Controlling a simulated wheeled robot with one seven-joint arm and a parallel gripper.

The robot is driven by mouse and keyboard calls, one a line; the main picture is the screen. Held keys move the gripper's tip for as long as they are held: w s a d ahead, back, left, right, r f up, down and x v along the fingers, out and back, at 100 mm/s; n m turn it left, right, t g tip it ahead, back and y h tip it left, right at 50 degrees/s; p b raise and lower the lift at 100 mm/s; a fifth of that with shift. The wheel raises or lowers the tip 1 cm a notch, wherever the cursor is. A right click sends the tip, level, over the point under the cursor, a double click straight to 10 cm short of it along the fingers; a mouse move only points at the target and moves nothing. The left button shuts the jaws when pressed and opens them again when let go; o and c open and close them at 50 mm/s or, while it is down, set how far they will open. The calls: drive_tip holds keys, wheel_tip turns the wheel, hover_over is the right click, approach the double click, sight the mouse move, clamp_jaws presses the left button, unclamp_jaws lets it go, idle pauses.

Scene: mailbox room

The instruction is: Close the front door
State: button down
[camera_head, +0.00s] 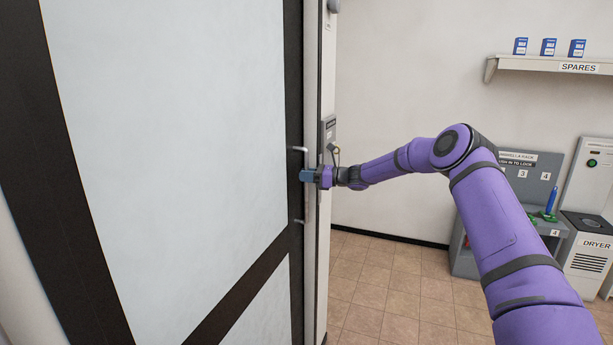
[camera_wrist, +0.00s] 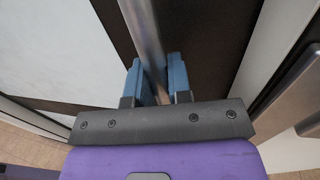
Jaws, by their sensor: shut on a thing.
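The front door (camera_head: 170,130) fills the left of the head view, a dark frame with large pale panels. Its edge stands beside the pale door jamb (camera_head: 326,75); I cannot tell whether it is fully closed. A vertical metal bar handle (camera_wrist: 142,25) runs along the door's dark edge. My gripper (camera_head: 308,176) is at the handle, and its blue fingers also show in the wrist view (camera_wrist: 160,80), one on each side of the bar. It is shut on the handle. The fingers hide the middle of the bar in the head view.
A grey panel (camera_head: 329,130) is on the wall just right of the door edge. A SPARES shelf (camera_head: 550,65) with blue boxes hangs at upper right. An umbrella rack (camera_head: 535,180) and a dryer (camera_head: 588,245) stand below it. Tiled floor (camera_head: 385,280) is clear.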

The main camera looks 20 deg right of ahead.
drive_tip(key=c, duration=1.1)
unclamp_jaws()
drive_tip(key=shift+w+d, duration=0.2)
drive_tip(key=shift+d, duration=0.05)
drive_tip(key=v, duration=1)
drive_tip(key=shift+s+d, duration=0.2)
drive_tip(key=shift+d, duration=0.15)
